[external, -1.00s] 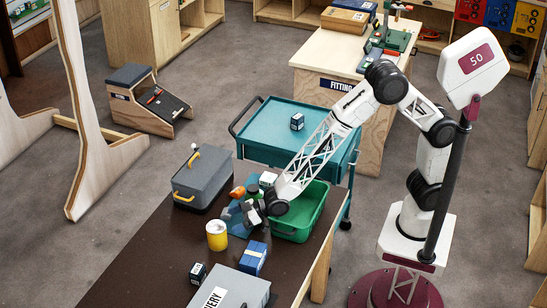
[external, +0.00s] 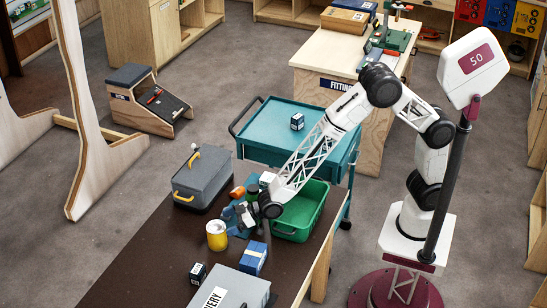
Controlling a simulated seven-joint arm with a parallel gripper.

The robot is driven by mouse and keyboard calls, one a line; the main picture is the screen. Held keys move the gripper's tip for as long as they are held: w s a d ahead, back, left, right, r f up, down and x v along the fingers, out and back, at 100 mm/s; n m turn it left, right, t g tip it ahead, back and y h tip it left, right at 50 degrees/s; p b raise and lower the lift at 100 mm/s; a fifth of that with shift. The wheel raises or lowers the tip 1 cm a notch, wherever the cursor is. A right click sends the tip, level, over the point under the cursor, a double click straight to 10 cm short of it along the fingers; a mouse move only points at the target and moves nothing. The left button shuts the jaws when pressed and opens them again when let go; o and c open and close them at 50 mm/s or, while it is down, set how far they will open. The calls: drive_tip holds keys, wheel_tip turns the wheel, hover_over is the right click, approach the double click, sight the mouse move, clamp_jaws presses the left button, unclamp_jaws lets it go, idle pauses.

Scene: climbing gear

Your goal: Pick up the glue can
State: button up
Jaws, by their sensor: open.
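A yellow can with a white top (external: 217,236), which looks like the glue can, stands upright on the dark brown table. My gripper (external: 246,222) is open, just above and to the right of the can, apart from it. It is small in the picture, and the arm's wrist partly hides it. I cannot tell how high it hangs over the table.
Around my gripper are a green bin (external: 303,208) on the right, a blue cloth-like item (external: 229,214) and a grey toolbox (external: 203,178) behind. A blue box (external: 254,257) and a grey case (external: 229,288) lie in front. The table's left front is clear.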

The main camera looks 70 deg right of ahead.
sight(219, 226)
idle(0.3)
drive_tip(key=shift+x, duration=2.6)
drive_tip(key=shift+a+r, duration=0.1)
drive_tip(key=c, duration=1.1)
